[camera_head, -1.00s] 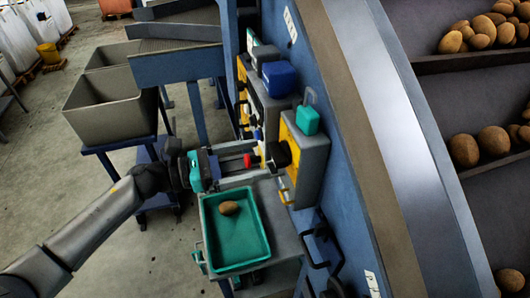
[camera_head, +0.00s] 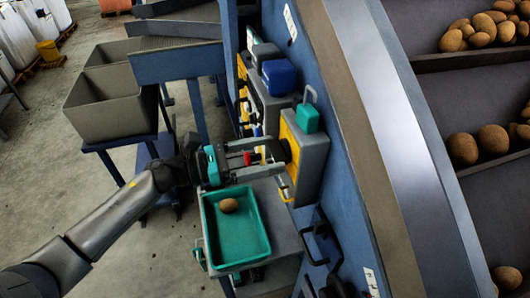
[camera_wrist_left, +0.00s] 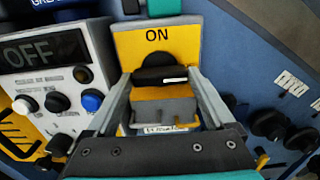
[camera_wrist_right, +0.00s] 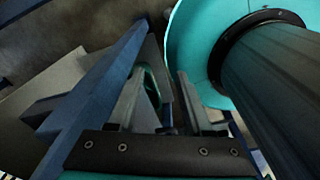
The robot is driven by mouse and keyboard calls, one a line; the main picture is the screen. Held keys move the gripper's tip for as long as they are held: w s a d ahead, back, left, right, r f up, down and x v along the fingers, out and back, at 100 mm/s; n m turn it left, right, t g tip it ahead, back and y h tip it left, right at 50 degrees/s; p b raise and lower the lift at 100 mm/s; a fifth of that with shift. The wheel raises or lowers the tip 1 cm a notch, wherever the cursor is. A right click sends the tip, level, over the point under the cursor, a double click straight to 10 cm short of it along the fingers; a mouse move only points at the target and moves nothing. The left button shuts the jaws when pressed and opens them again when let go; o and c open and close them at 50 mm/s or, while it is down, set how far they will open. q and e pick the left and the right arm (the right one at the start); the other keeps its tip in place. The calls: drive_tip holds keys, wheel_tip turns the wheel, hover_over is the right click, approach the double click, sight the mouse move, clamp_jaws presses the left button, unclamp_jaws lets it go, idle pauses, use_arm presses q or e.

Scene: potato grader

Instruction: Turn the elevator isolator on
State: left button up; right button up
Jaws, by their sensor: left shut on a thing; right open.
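The isolator is a grey box (camera_head: 312,152) with a yellow face on the blue machine side. In the left wrist view its yellow plate (camera_wrist_left: 130,45) reads ON above a black rotary handle (camera_wrist_left: 160,74) with a white mark at its right part. The handle looks roughly crosswise; its exact setting is unclear. My left gripper (camera_head: 284,151) is shut on this handle, and its fingers also flank it in the left wrist view (camera_wrist_left: 160,82). A label below is partly hidden. My right gripper (camera_wrist_right: 162,85) is open and empty in the right wrist view.
A control panel (camera_wrist_left: 50,75) with an OFF display, black knobs and blue and white buttons stands left of the isolator. A green tray (camera_head: 236,244) holding one potato (camera_head: 229,205) lies below my left gripper. Grey bins (camera_head: 112,105) stand at left.

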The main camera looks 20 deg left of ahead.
use_arm(q)
drive_tip(key=c, duration=0.4)
drive_tip(key=shift+n, duration=0.4)
drive_tip(key=n, duration=0.2)
drive_tip(key=shift+n+p, duration=0.4)
drive_tip(key=n+p, duration=0.1)
drive_tip(key=n, duration=0.2)
drive_tip(key=shift+n, duration=0.3)
drive_tip(key=n+p, duration=0.2)
drive_tip(key=n, duration=0.3)
drive_tip(key=shift+w+a, duration=0.1)
drive_tip(key=n+p, duration=0.2)
drive_tip(key=n, duration=0.3)
drive_tip(key=shift+f+n, duration=0.1)
drive_tip(key=shift+n, duration=0.3)
drive_tip(key=o, duration=1.1)
